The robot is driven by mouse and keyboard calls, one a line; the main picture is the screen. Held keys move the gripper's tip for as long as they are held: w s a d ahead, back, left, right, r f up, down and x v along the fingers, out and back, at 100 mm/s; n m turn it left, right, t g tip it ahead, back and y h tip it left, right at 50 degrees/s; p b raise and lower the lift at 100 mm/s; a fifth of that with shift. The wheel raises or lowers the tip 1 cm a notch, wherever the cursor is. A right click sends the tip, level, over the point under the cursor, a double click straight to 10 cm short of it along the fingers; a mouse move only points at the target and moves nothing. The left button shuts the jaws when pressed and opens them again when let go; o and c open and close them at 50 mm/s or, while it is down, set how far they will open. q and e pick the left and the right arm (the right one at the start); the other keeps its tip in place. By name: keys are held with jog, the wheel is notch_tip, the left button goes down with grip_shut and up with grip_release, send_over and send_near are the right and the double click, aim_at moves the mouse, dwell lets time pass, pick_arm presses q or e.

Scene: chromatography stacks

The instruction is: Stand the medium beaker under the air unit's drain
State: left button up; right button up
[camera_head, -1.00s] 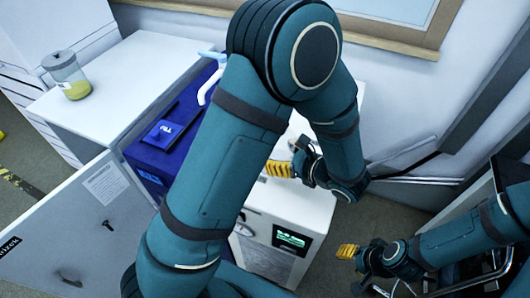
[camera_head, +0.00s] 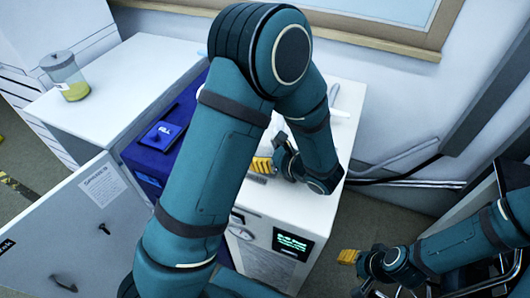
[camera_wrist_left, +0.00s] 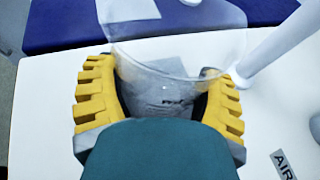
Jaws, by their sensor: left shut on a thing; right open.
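My left gripper (camera_head: 264,165) is over the white top of the air unit (camera_head: 275,215). In the left wrist view its yellow fingers (camera_wrist_left: 160,95) are shut on a clear, empty-looking beaker (camera_wrist_left: 175,55), one finger on each side. The beaker is upright or nearly so; whether its base touches the top is unclear. A white pipe (camera_wrist_left: 275,48) runs close to the beaker's right side in that view; the head view does not show clearly where its outlet is. My right gripper (camera_head: 349,256) is open and empty, low at the right, apart from the unit.
A lidded container with yellow-green liquid (camera_head: 74,90) stands on a white cabinet (camera_head: 110,85) at the far left. A blue unit (camera_head: 160,155) lies between the cabinets. An open grey door (camera_head: 75,225) sticks out at the lower left.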

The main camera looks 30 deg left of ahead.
pick_arm(q)
jog(key=shift+f, duration=0.15)
jog(key=o, duration=1.2)
jog(key=shift+d+r, duration=0.1)
jog(key=shift+r, duration=0.1)
jog(key=p+v, duration=0.2)
jog(key=v, duration=0.9)
jog(key=shift+s+d+r, duration=0.15)
jog(key=shift+d, duration=0.2)
